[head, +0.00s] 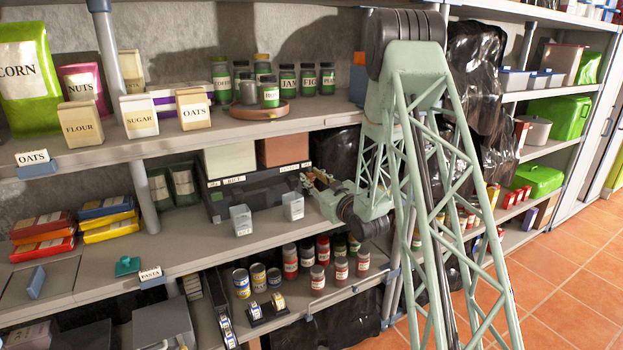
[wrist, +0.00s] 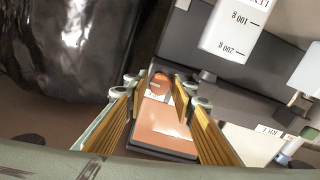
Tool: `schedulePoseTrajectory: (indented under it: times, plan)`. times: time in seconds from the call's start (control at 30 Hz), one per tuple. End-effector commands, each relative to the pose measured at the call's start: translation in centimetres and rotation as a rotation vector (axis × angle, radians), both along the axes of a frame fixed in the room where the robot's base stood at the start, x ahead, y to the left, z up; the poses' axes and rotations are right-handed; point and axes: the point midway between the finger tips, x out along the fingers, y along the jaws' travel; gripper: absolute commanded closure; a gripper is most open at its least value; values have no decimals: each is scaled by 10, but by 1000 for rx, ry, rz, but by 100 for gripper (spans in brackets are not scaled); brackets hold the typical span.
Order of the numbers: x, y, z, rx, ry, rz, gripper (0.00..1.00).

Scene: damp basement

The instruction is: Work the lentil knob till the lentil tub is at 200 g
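The dispenser is a black case (head: 258,200) on the middle shelf, with a cream hopper (head: 230,159) and an orange-brown hopper (head: 283,150) on top. The lentil tub (head: 293,206) is pale and stands before its right part. In the wrist view the lentil tub (wrist: 232,28) appears upside down with 100 g and 200 g marks; no fill shows on the visible face. My gripper (head: 314,180) is at the case's right front. In the wrist view my gripper (wrist: 160,86) is open, its fingers either side of a small orange-and-grey part (wrist: 160,80), apparently the knob, with gaps beside it.
A second pale tub (head: 240,220) stands left of the lentil tub. Crumpled black plastic (wrist: 68,45) lies close beside my gripper. Jars (head: 290,262) and cans fill the shelf below; the upper shelf (head: 225,133) overhangs the case.

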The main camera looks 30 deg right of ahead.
Motion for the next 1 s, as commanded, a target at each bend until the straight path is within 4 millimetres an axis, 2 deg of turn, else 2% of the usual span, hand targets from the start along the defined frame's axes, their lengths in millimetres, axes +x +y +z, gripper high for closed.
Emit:
schedulePoseTrajectory:
  times: [0.27,0.47,1.0]
  plan:
    - [1,0,0,0,0,0,76]
    - [0,0,0,0,1,0,93]
    - [1,0,-2,75,3,0,93]
